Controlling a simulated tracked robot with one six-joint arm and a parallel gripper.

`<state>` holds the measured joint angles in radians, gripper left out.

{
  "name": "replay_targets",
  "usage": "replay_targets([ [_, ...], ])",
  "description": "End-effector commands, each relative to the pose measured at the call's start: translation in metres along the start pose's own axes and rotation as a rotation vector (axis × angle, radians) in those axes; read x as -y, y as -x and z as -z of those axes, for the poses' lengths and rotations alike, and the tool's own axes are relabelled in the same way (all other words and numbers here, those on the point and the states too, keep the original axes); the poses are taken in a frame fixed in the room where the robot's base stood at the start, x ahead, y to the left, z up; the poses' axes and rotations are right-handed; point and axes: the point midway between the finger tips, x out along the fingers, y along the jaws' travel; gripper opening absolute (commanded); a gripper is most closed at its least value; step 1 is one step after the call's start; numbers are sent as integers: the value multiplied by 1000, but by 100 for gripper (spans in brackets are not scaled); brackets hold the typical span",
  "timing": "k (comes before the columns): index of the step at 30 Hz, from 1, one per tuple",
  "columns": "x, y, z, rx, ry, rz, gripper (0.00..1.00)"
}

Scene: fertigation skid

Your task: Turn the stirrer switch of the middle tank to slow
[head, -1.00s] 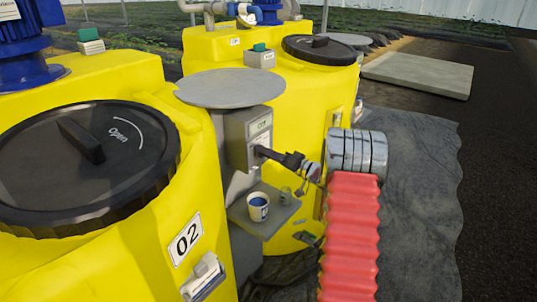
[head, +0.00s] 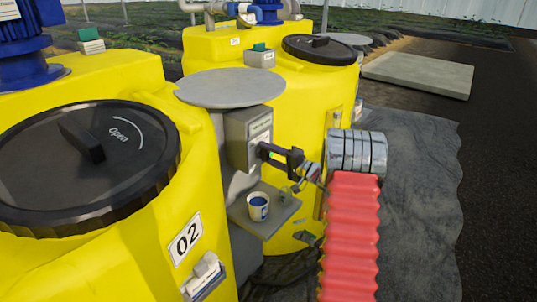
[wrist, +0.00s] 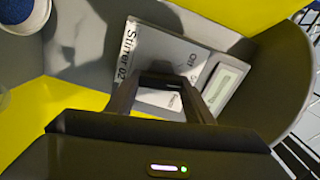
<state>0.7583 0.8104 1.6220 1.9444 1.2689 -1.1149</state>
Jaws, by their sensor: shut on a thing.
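The grey stirrer switch box (head: 238,152) stands between the two yellow tanks. In the wrist view the box (wrist: 145,45) is marked "Stirrer 02" and "Off", with other lettering partly covered. The nearer yellow tank (head: 120,262) bears the number 02. My gripper (head: 266,151) is at the front face of the box. In the wrist view my gripper (wrist: 172,82) is shut on the switch knob, which the fingers hide. The knob's exact position cannot be read. A small pale display (wrist: 226,88) sits beside the labels; its text is not legible.
A grey shelf (head: 238,212) below the box holds a white cup (head: 258,206) with blue contents and a small glass. A round grey cover (head: 230,88) overhangs the box. The farther yellow tank (head: 295,120) stands close behind my gripper.

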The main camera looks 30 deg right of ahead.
Motion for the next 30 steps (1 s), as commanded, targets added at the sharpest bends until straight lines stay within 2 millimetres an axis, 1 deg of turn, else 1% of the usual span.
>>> replay_targets([
  [1,-4,2,2,-6,-35,-7,25],
  [9,-5,2,2,-7,-166,-7,25],
  [15,-6,2,2,-8,-198,-8,25],
  [25,-6,3,2,-8,-200,-8,25],
  [26,-6,3,2,-8,-200,-8,50],
  [30,-5,2,1,-6,-199,-6,59],
])
